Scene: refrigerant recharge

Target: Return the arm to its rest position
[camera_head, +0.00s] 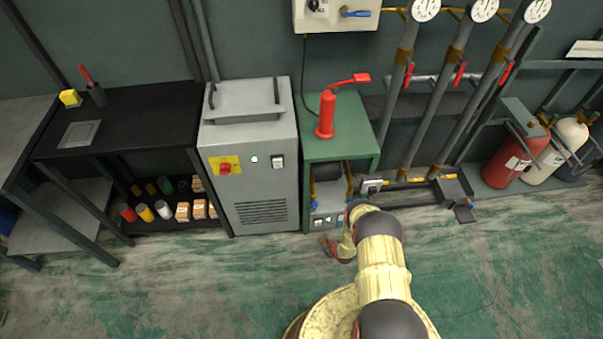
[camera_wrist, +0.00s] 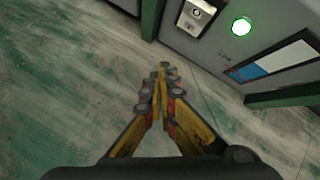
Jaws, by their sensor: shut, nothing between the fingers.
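My arm (camera_head: 382,265) is pale yellow with dark joints and reaches forward from the bottom of the head view. My gripper (camera_head: 327,241) hangs low in front of the green stand, above the floor. In the wrist view my gripper (camera_wrist: 162,72) has its yellow and black fingers closed together, with nothing between them. Bare floor shows beneath and around the fingertips. The fingers look apart from the grey unit beyond them.
A green stand (camera_head: 340,147) holds a red hand pump (camera_head: 326,115). A grey cabinet (camera_head: 250,180) stands left of it. Pipes with gauges (camera_head: 425,10) and gas cylinders (camera_head: 507,160) are on the right. The wrist view shows a lit green button (camera_wrist: 241,26). Open floor (camera_head: 180,285) lies in front.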

